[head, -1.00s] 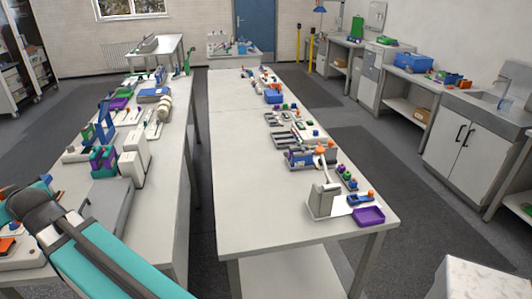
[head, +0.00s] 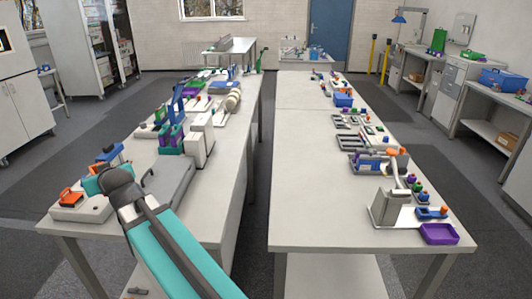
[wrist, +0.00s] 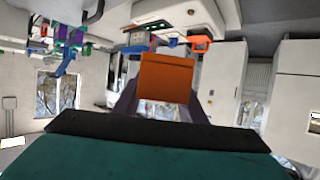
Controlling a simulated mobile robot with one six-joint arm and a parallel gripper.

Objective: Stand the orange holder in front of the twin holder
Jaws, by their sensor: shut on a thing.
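My gripper (wrist: 163,98) shows in the wrist view, its grey fingers on either side of an orange block-like piece, the orange holder (wrist: 167,77). It is shut on this piece and holds it up in front of the camera. I cannot tell for sure which thing is the twin holder; a purple and green pair of upright pieces (head: 171,138) stands on the left bench.
Another orange piece (head: 71,197) sits on a white base at the left bench's near corner. A grey slab (head: 168,181) and white upright boxes (head: 200,140) stand beside my arm. The right bench (head: 318,215) has a clear left half; a purple tray (head: 438,234) lies on its near end.

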